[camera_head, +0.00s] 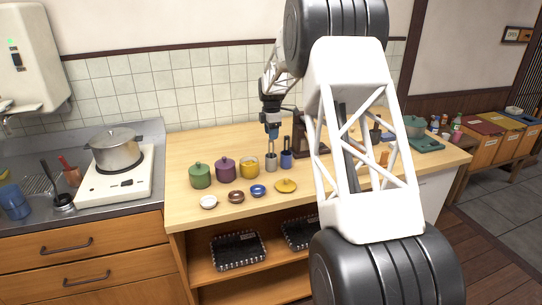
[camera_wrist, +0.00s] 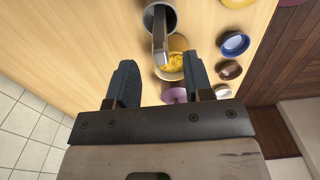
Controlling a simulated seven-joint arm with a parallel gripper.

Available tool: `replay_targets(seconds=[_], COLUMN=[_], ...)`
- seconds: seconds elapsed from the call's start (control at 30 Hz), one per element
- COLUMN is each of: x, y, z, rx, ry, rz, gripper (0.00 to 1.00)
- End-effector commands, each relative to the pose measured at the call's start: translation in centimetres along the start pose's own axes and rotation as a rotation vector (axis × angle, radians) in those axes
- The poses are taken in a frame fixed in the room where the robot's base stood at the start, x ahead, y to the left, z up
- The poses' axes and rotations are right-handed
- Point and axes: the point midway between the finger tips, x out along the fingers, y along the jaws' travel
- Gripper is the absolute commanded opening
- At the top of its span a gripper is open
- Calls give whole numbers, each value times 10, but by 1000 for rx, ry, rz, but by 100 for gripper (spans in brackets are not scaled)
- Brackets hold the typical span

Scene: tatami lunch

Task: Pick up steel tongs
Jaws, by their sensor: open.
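Steel tongs (camera_wrist: 160,38) stand in a grey cup (camera_wrist: 172,18) at the top of the wrist view, their metal end pointing toward the camera. In the head view the grey cup (camera_head: 271,163) stands on the wooden counter, with the thin tongs (camera_head: 270,148) rising from it. My gripper (camera_head: 272,134) is just above them, pointing down. In the wrist view my gripper (camera_wrist: 160,82) is open and empty, its two dark fingers apart. The tongs are ahead of the gap, and I cannot tell whether they reach between the fingers.
A blue cup (camera_head: 286,160) with a utensil stands beside the grey cup. An open yellow jar (camera_head: 248,167), a purple jar (camera_head: 226,169) and a green jar (camera_head: 200,175) stand to the left. Loose lids (camera_head: 236,197) lie in front. My arm hides part of the counter's right side.

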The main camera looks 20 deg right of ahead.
Motion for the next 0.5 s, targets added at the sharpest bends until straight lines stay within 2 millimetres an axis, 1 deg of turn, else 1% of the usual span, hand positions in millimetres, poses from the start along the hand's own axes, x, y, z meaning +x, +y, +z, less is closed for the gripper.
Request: replay_targets(seconds=[0.17, 0.5], x=[11, 46], y=[0, 0], z=[-1, -2], rx=[0, 0], ry=[0, 0], rz=[-2, -1], gripper=[47, 47])
